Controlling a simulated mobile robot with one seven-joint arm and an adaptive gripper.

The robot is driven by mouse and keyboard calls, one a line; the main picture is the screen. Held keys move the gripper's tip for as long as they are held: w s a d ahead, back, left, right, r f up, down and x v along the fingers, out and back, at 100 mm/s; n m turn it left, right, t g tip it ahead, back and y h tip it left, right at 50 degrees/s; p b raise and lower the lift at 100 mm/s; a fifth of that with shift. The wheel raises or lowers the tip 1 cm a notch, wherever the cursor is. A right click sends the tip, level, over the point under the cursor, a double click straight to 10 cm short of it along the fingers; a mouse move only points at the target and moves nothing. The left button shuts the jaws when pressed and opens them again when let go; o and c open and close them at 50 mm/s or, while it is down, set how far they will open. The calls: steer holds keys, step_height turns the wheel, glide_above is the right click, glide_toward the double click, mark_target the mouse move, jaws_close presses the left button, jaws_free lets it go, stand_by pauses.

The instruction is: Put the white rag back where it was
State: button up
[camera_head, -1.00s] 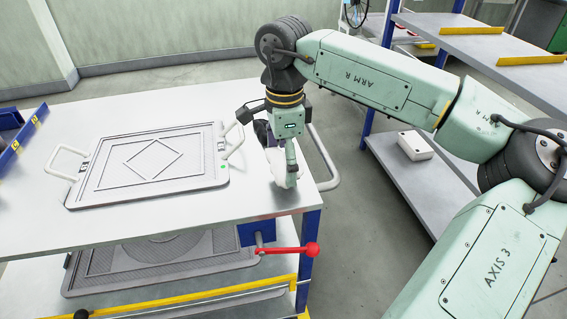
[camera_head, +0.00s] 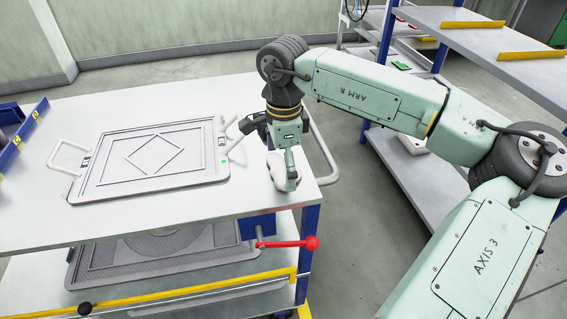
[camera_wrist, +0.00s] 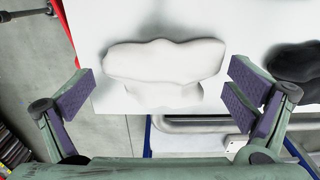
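The white rag (camera_wrist: 165,62) lies crumpled on the white table top, close to the table's edge, in the wrist view. My gripper (camera_wrist: 166,92) is open, with its two purple-padded fingers apart on the left and right sides of the rag. A gap shows between the rag and each finger, so it is not gripped. In the head view my gripper (camera_head: 291,182) points down at the table's right front corner, and the rag (camera_head: 276,168) shows partly behind it.
A framed plate (camera_head: 110,185) with two handles lies on the table (camera_head: 100,112). A dark item (camera_wrist: 297,62) lies right of the rag. A red-knobbed lever (camera_head: 312,243) sticks out below the table corner. Grey shelves (camera_head: 400,185) stand at the right.

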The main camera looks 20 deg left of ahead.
mark_target(283, 165)
step_height(283, 165, up, 12)
steer(key=shift+r+b, duration=0.2)
steer(key=shift+b, duration=0.25)
stand_by(0.4)
